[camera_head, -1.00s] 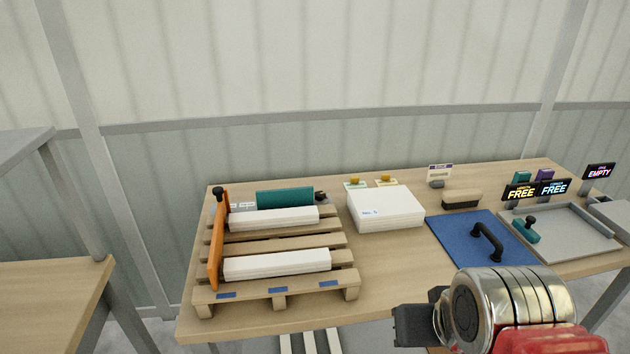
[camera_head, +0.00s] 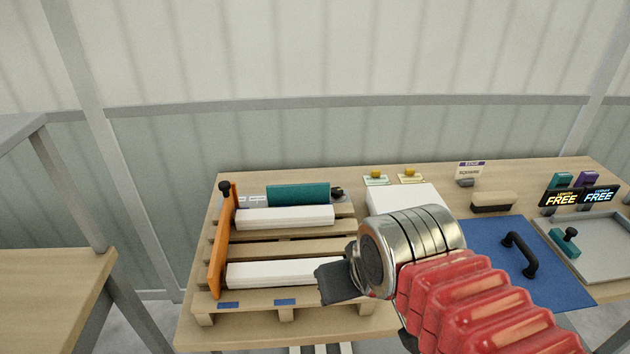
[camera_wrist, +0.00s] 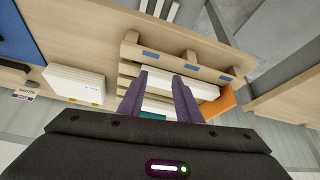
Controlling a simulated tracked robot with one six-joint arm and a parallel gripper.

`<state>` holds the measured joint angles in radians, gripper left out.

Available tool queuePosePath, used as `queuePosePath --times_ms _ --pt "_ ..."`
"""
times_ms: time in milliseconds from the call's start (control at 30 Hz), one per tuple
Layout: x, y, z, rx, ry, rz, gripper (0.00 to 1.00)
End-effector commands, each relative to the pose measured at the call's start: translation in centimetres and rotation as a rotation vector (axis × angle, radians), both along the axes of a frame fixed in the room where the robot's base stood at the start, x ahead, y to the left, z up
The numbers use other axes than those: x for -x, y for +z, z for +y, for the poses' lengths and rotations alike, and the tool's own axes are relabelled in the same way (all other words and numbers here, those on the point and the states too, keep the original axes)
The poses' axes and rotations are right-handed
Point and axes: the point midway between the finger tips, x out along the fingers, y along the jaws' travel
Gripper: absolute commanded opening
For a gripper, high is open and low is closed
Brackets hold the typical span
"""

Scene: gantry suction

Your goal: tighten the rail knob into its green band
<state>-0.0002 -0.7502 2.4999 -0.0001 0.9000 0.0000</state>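A black knob (camera_head: 224,188) tops the far end of an orange rail (camera_head: 222,245) along the pallet's left side. Another dark knob (camera_head: 337,191) sits at the right end of a teal block (camera_head: 298,194) at the pallet's back. I cannot tell which is the rail knob, and no green band is readable at this size. My gripper (camera_wrist: 160,74) shows two parted fingers in the wrist view, with nothing visible held between them. In the head view my gripper (camera_head: 338,283) is in front of the pallet's right side, apart from both knobs. The orange rail also shows in the wrist view (camera_wrist: 222,103).
The wooden pallet (camera_head: 255,312) carries two white bars (camera_head: 285,218). A white stack (camera_head: 400,194) is partly hidden by my arm. A blue mat (camera_head: 475,255) with a black handle (camera_head: 522,254) and a grey tray (camera_head: 590,272) lie right. Free tabletop is narrow at the front.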

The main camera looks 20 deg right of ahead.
Motion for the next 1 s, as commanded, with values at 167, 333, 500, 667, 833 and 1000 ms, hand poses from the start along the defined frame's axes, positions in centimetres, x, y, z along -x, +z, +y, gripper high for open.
queuePosePath --times_ms 167,333,500,667,833,1000 --pt "0.0 0.0 0.0 0.000 0.000 0.000 0.31" --pt "0.0 0.0 0.0 0.000 0.000 0.000 0.31" --pt "0.0 0.1 0.0 0.000 -0.001 0.001 0.37" --pt "-0.7 0.7 -0.1 -0.006 -0.015 0.008 0.48" --pt "-2.6 2.5 0.2 -0.024 -0.057 0.032 0.49" --pt "-5.5 4.8 -0.4 -0.049 -0.123 0.066 0.49"
